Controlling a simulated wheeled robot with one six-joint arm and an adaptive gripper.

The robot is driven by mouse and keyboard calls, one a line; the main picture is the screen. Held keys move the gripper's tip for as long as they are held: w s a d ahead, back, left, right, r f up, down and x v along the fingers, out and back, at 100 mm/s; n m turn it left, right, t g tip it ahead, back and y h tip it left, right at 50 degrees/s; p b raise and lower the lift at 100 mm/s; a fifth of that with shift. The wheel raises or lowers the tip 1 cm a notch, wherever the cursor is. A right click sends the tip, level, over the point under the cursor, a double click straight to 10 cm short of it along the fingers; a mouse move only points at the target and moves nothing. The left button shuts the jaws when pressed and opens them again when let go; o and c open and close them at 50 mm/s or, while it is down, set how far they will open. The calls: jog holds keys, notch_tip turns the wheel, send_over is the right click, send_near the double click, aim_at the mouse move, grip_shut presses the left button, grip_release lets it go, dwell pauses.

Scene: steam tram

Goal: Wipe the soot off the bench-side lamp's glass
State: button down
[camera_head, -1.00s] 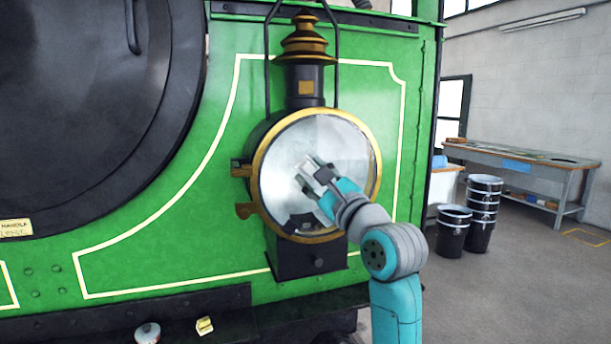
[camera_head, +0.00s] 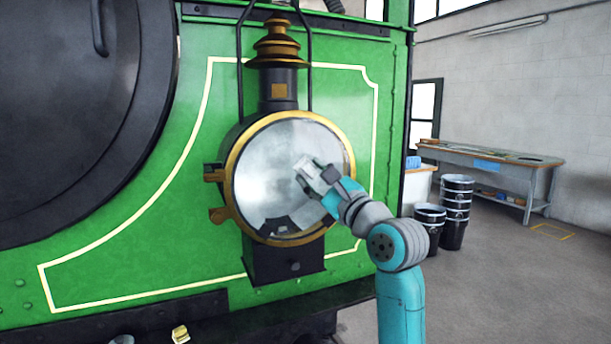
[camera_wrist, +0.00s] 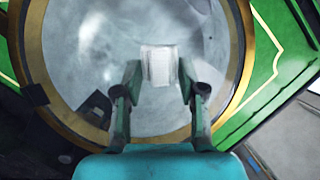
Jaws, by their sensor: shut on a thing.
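The lamp's round glass (camera_head: 268,182) sits in a brass rim on the green tram front and faces me. It looks hazy grey-white, with a dark patch low down that may be a reflection. My gripper (camera_head: 308,168) is in front of the right half of the glass. It is shut on a small whitish pad or folded cloth. In the wrist view the cloth (camera_wrist: 159,66) sits between the two fingertips, against or very close to the glass (camera_wrist: 90,50); I cannot tell if it touches.
A yellow object (camera_head: 180,334) lies on the dark ledge at lower left. Black buckets (camera_head: 455,212) stand on the floor at right, before a workbench (camera_head: 490,160).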

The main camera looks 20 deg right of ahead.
jog(key=shift+w+r, duration=0.1)
jog(key=shift+r, duration=0.75)
jog(key=shift+a, duration=4.1)
jog(key=s, duration=0.6)
jog(key=shift+s, duration=0.15)
jog(key=s, duration=0.3)
